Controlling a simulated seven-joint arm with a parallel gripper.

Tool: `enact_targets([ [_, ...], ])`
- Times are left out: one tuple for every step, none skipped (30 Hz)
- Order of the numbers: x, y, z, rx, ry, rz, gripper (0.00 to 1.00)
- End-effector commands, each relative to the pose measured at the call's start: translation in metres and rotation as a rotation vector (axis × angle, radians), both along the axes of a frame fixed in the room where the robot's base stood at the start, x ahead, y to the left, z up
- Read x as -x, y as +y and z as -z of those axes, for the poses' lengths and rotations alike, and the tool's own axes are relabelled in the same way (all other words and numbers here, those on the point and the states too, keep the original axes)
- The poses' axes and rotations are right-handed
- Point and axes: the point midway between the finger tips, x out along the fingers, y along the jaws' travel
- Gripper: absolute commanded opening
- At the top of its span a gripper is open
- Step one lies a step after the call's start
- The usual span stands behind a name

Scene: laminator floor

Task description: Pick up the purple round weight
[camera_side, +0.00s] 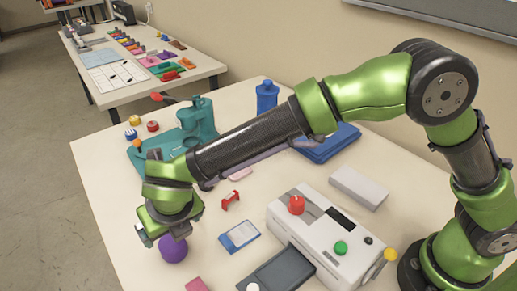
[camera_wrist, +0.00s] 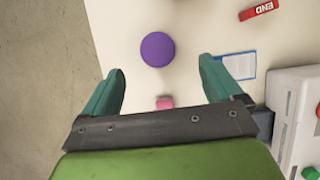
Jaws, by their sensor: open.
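The purple round weight (camera_side: 173,249) rests on the cream table near its left edge in the side view. In the wrist view the purple weight (camera_wrist: 157,49) shows whole as a round disc, beyond the fingertips and a little left of the middle between them. My gripper (camera_side: 157,233) hangs just above and beside the weight in the side view. In the wrist view my gripper (camera_wrist: 160,66) is open, its two teal fingers spread wide with nothing held between them. Whether a finger touches the weight cannot be told.
A pink block (camera_wrist: 164,102) lies close to the weight. A white-and-blue card (camera_side: 239,236), a red END tag (camera_wrist: 259,10) and the white laminator (camera_side: 318,239) are to the right. A teal press (camera_side: 197,121) stands behind. The table's left edge is close.

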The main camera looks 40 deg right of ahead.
Motion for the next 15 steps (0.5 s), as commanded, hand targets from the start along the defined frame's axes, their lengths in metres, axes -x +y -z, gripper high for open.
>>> enact_targets([
  [-0.005,0.000,0.012,0.003,0.003,0.001,0.93],
  [-0.007,0.000,0.018,0.003,0.003,0.001,0.93],
  [-0.010,0.000,0.025,0.003,0.003,0.001,0.93],
  [-0.012,0.000,0.030,0.001,0.003,0.002,0.93],
  [-0.014,0.000,0.034,0.001,0.002,0.003,0.93],
  [-0.017,0.000,0.040,0.001,0.002,0.003,0.93],
  [-0.018,0.000,0.043,0.000,0.002,0.002,0.93],
  [-0.020,0.000,0.045,-0.001,0.001,0.002,0.93],
  [-0.021,0.000,0.048,-0.001,0.001,0.003,0.93],
  [-0.021,0.000,0.050,-0.001,0.001,0.002,0.93],
  [-0.022,0.001,0.051,-0.002,0.001,0.001,0.93],
  [-0.023,0.001,0.052,-0.002,0.001,0.001,0.93],
  [-0.023,0.001,0.054,-0.002,0.001,0.001,0.93],
  [-0.023,0.001,0.057,-0.001,0.001,0.001,0.93],
  [-0.024,0.002,0.062,0.001,0.002,0.001,0.93],
])
